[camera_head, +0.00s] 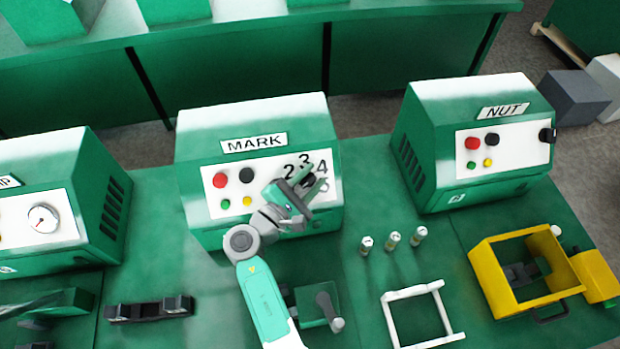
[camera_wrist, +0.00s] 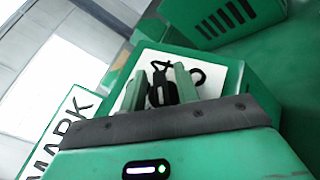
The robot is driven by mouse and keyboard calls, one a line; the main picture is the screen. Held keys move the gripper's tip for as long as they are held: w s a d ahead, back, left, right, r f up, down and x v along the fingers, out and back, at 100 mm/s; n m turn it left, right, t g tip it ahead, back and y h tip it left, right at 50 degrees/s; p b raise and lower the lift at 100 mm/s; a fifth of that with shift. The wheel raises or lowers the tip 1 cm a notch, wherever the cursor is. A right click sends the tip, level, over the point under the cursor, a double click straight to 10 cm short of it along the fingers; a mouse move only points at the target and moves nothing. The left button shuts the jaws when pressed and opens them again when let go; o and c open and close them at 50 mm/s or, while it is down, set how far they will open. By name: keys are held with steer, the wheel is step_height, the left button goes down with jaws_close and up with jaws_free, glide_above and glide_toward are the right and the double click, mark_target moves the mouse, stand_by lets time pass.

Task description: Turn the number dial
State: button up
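The number dial is a black knob (camera_head: 309,180) on the white front panel of the MARK machine (camera_head: 250,116), with the numerals 2, 3, 4 and 5 around it. My gripper (camera_head: 308,183) is at this panel, and its two fingers stand on either side of the knob. In the wrist view the knob (camera_wrist: 160,88) shows between the fingertips, near a numeral 4. The fingers are apart; a firm grip on the knob is not visible. My gripper hides part of the knob and the lower left of the number ring.
Red (camera_head: 220,181) and black (camera_head: 247,175) buttons sit left of the dial. The NUT machine (camera_head: 470,140) stands at right. Several small cylinders (camera_head: 393,239), a white frame (camera_head: 424,310) and a yellow frame (camera_head: 490,275) are on the green table. A lever device (camera_head: 318,305) is beside my arm.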

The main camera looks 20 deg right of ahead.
jaws_close()
steer(key=shift+m+g, duration=0.3)
